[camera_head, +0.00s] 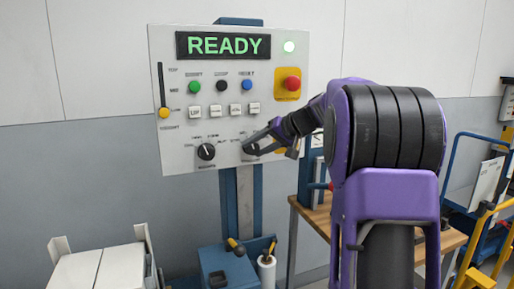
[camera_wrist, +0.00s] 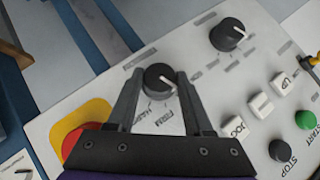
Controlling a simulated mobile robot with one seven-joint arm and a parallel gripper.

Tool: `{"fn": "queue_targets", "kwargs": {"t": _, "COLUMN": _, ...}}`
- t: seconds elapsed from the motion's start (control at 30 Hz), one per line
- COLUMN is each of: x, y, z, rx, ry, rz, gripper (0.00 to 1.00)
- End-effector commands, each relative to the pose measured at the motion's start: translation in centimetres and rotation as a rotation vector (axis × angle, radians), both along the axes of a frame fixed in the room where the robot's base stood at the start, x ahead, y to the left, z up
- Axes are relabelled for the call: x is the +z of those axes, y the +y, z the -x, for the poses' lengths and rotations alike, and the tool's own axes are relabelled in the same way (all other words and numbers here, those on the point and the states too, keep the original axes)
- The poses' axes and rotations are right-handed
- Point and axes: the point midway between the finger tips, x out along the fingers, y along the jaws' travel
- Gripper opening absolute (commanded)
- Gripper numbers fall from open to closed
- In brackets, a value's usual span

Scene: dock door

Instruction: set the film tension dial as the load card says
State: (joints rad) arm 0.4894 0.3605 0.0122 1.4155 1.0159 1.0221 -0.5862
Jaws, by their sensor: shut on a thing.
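The control panel (camera_head: 180,135) stands upright ahead, with a lit green READY display (camera_head: 223,45). My gripper (camera_head: 258,142) reaches its lower right part. In the wrist view my gripper (camera_wrist: 161,80) is shut on a black dial (camera_wrist: 160,77), one finger on each side. A white mark on this dial points to the lower right in that view. Printed beside it is a word that looks like FIRM. A second black dial (camera_head: 206,151) sits free to its left; it also shows in the wrist view (camera_wrist: 228,35). I cannot pick out a readable load card.
Near my gripper are a red stop button (camera_head: 292,83), several white keys, and green (camera_head: 194,87), black and blue buttons. A yellow slider knob (camera_head: 164,113) is at the left edge. A wooden table (camera_head: 316,219) and blue cart stand right; white boxes (camera_head: 98,268) stand lower left.

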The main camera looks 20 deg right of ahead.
Motion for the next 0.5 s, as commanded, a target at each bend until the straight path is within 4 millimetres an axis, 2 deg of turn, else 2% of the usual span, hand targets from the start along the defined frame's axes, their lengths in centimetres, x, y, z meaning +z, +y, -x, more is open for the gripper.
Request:
{"fn": "queue_targets", "kwargs": {"t": 0.03, "x": 0.64, "y": 0.0, "z": -0.25, "rx": -0.005, "ry": -0.015, "rz": 0.001, "gripper": 0.53}}
{"fn": "queue_targets", "kwargs": {"t": 0.2, "x": 0.58, "y": -0.07, "z": -0.23, "rx": -0.006, "ry": -0.014, "rz": 0.001, "gripper": 0.81}}
{"fn": "queue_targets", "kwargs": {"t": 0.5, "x": 0.28, "y": -0.05, "z": -0.11, "rx": -0.004, "ry": -0.007, "rz": 0.001, "gripper": 0.81}}
